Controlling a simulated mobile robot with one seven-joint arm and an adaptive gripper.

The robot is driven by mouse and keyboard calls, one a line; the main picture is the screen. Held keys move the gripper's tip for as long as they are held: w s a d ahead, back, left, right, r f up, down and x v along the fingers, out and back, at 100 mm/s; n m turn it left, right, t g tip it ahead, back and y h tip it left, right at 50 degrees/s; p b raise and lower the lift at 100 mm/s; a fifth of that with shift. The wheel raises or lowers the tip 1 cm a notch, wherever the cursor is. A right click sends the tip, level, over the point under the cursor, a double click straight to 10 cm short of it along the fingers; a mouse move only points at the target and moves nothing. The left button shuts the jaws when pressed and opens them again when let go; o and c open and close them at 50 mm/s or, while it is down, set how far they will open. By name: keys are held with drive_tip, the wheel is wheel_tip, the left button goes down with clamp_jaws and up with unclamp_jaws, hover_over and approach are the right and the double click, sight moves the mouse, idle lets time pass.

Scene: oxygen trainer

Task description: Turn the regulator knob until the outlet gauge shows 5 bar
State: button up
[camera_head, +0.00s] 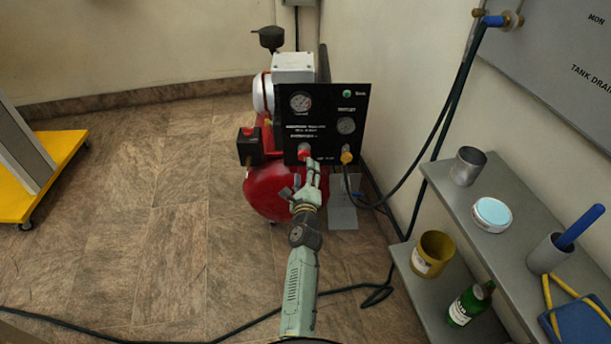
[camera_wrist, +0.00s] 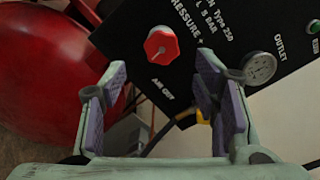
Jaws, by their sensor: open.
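The red regulator knob (camera_wrist: 161,45) sits on the black panel (camera_wrist: 150,15), ahead of my open gripper (camera_wrist: 160,85) in the wrist view. It lies between the lines of the two fingers but beyond their tips, with no contact visible. In the head view the knob (camera_head: 304,151) is on the panel's lower left, just above my gripper (camera_head: 313,168). The outlet gauge (camera_wrist: 259,68) is right of the knob, partly beside the right finger; its needle is too small to read. The outlet gauge also shows in the head view (camera_head: 346,126).
A red tank (camera_head: 268,192) stands below the panel. A second gauge (camera_head: 300,102) is at upper left. A yellow fitting (camera_head: 346,157) with a black hose is right of the knob. A grey shelf (camera_head: 450,205) with cups and a bottle stands at right. Open floor lies left.

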drive_tip(key=shift+s+r, duration=0.1)
drive_tip(key=shift+s, duration=0.35)
idle(0.3)
